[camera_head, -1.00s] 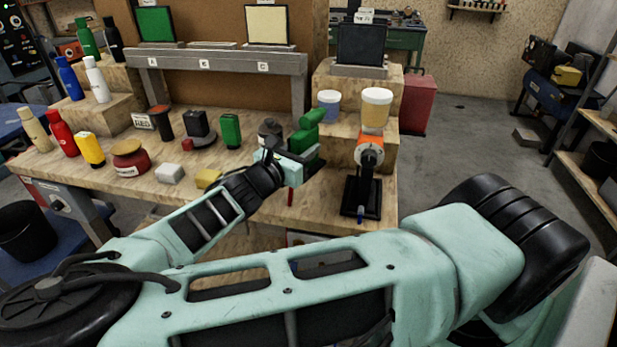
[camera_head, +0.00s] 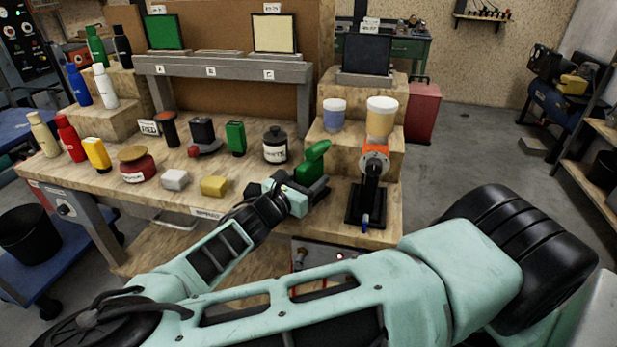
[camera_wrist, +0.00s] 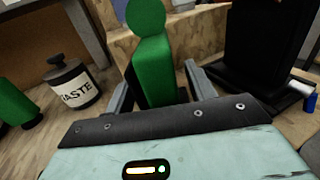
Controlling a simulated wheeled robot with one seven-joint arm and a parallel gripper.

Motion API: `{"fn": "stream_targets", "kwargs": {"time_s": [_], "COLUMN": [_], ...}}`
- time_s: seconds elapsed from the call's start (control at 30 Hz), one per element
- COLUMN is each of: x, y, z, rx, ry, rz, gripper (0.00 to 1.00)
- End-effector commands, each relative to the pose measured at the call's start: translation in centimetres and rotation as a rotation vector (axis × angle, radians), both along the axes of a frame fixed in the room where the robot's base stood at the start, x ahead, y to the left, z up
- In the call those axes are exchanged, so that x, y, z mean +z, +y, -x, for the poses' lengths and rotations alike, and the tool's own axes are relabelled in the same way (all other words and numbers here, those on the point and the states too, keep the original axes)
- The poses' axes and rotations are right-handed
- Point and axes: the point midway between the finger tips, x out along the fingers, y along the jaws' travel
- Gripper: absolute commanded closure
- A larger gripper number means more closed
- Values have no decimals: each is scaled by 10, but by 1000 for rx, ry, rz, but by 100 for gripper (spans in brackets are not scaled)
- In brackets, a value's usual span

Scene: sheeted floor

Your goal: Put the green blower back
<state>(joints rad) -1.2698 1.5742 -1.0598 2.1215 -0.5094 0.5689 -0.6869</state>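The green blower (camera_head: 310,163) stands upright at the front right of the workbench, left of the black stand with the orange part. My gripper (camera_head: 303,188) is low at the blower's near side, with its fingers on either side of the blower's lower body.
A black WASTE jar (camera_head: 275,146) stands left of the blower. The black stand (camera_head: 370,190) is close on the right, below a wooden step (camera_head: 391,146) with two cups.

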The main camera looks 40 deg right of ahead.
Motion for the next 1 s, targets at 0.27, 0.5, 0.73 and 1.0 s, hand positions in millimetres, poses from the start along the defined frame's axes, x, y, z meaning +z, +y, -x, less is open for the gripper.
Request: {"fn": "stream_targets", "kwargs": {"time_s": [0.27, 0.5, 0.73, 1.0], "x": [1, 1, 1, 2], "y": [0, 27, 74, 110], "z": [0, 6, 20, 30], "rx": [0, 4, 4, 2], "ry": [0, 1, 0, 1], "rz": [0, -5, -5, -2], "gripper": [46, 46, 46, 46]}}
